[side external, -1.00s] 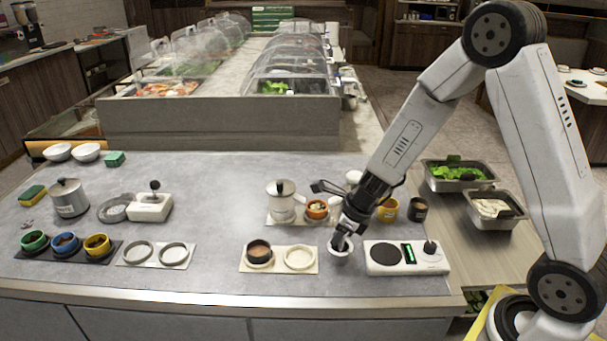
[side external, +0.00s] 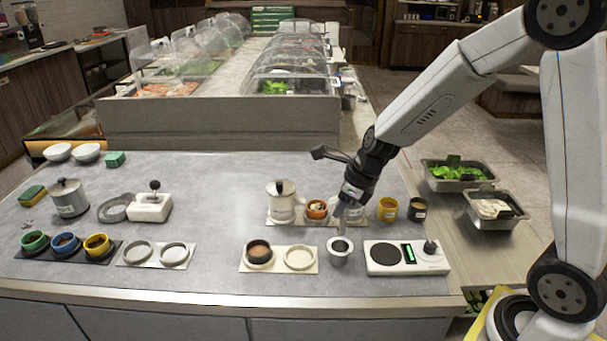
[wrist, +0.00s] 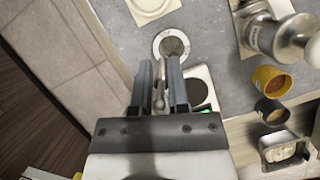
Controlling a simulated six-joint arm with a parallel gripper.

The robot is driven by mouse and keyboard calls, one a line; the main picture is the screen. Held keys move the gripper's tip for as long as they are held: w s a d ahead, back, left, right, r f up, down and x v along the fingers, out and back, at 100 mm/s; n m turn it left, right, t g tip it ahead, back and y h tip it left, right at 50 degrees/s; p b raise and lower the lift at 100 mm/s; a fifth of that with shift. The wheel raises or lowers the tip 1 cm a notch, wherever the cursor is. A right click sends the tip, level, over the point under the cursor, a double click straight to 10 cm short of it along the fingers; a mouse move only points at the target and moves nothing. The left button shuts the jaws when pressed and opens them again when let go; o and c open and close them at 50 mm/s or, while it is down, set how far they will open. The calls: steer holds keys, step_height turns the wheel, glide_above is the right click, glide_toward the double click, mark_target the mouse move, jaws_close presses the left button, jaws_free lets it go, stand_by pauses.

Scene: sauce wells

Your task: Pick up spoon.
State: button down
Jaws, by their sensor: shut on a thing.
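The spoon (wrist: 160,92) is a thin metal piece between the two fingers of my gripper (wrist: 160,75) in the wrist view. My gripper is shut on it. In the side view, my gripper (side external: 345,207) is above a small metal cup (side external: 340,258). The wrist view shows this cup (wrist: 158,40) as a pale round rim beyond the fingertips. The spoon is hard to tell from the fingers in the side view, and I cannot tell whether its lower end is still inside the cup.
A white scale (side external: 405,268) with a dark round plate stands just right of the cup. A tray with two wells (side external: 278,268) lies to its left. A silver pot (side external: 282,210) and orange bowl stand behind. Yellow (side external: 387,212) and dark (side external: 417,212) cups stand behind right.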

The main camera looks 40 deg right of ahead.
steer(key=shift+r, duration=0.7)
stand_by(0.5)
steer(key=w+d+f, duration=0.4)
steer(key=w, duration=0.4)
steer(key=w+d+f, duration=0.4)
steer(key=w, duration=0.3)
steer(key=shift+w+d+f, duration=0.15)
steer(key=shift+w, duration=0.25)
stand_by(0.9)
stand_by(0.8)
